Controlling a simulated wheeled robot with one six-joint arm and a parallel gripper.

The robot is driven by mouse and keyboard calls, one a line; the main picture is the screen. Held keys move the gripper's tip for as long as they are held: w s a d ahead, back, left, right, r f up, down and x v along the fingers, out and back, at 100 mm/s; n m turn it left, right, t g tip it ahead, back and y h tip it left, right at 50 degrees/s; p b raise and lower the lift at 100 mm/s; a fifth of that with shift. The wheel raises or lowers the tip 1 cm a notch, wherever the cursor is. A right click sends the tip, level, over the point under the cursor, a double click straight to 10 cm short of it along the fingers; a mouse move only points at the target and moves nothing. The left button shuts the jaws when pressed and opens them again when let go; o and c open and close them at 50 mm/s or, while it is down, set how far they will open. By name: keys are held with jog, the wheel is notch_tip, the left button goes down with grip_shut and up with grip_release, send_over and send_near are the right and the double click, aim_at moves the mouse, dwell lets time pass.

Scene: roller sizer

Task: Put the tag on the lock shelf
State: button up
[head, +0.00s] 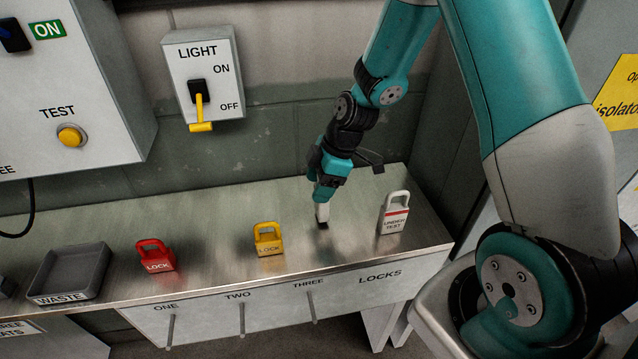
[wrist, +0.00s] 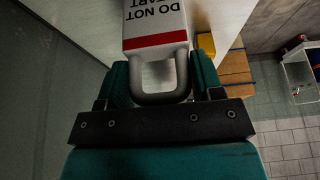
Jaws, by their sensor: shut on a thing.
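My gripper (head: 322,196) points down over the steel lock shelf (head: 215,258), between the yellow lock and the UNDER TEST tag. It is shut on a white tag (head: 322,212), seen nearly edge-on in the head view. In the wrist view the tag (wrist: 156,28) shows a red stripe, partly cut-off words "DO NOT" and a grey loop (wrist: 161,98) between my gripper's teal fingers (wrist: 161,80). The tag's lower end is at or just above the shelf; I cannot tell whether it touches.
A white UNDER TEST tag (head: 394,215) stands right of my gripper. A yellow lock (head: 268,241) and a red lock (head: 156,259) stand to the left, then a grey WASTE tray (head: 72,272). The LIGHT switch box (head: 204,80) is on the wall behind.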

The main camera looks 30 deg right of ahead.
jog(key=shift+f, duration=0.5)
jog(key=shift+f, duration=0.15)
jog(key=o, duration=1.2)
